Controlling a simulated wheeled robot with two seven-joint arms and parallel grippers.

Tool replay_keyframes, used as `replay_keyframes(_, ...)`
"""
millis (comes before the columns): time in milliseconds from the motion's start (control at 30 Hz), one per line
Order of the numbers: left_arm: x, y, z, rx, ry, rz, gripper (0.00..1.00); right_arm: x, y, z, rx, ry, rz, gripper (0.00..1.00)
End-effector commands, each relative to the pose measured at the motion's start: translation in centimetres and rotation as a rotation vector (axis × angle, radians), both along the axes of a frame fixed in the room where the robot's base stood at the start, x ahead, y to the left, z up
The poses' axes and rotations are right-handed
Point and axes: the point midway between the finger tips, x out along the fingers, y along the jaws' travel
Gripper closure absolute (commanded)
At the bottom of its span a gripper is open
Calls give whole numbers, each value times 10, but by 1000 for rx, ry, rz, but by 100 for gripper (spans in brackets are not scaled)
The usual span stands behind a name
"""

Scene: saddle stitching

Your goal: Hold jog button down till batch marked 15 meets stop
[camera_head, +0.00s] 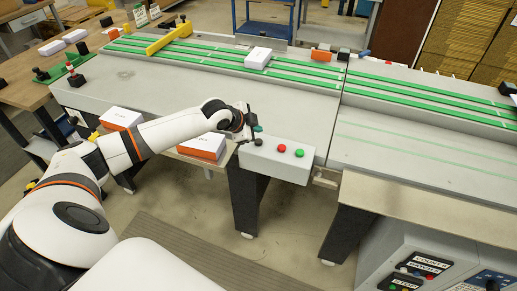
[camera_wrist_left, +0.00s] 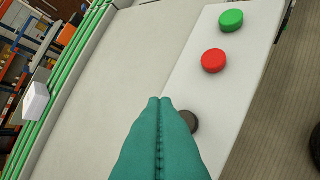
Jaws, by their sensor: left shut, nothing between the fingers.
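The control box (camera_head: 275,162) has a dark button (camera_head: 259,143), a red button (camera_head: 282,148) and a green button (camera_head: 299,153); no jog label is legible. My left gripper (camera_head: 257,129) is shut and empty, its teal fingers close by the dark button. In the left wrist view the fingertips (camera_wrist_left: 160,102) partly cover the dark button (camera_wrist_left: 192,121); I cannot tell whether they touch it. A white batch (camera_head: 258,57) lies on the green belts, its marking unreadable. A yellow bar (camera_head: 168,39) crosses the belts to its left; I cannot tell whether it is the stop. My right gripper is out of view.
The red button (camera_wrist_left: 214,61) and green button (camera_wrist_left: 231,19) also show in the left wrist view, clear of the fingers. White-topped orange stacks (camera_head: 121,118) (camera_head: 203,145) sit along the conveyor's front. An orange and black device (camera_head: 322,54) stands behind the belts.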

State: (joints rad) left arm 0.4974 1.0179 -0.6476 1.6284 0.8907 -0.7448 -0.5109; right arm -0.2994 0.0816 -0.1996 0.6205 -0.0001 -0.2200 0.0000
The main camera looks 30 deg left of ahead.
Motion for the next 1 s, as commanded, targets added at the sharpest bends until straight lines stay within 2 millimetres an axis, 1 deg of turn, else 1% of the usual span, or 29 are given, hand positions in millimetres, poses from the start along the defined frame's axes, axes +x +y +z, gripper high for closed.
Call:
replay_keyframes(33,0,0,-10,0,2,1,100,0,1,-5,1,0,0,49)
replay_keyframes(100,0,1,-17,1,1,2,100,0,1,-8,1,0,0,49)
replay_keyframes(233,0,0,-24,0,1,1,100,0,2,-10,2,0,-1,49)
replay_keyframes(1000,0,0,-24,0,1,1,100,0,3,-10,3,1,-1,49)
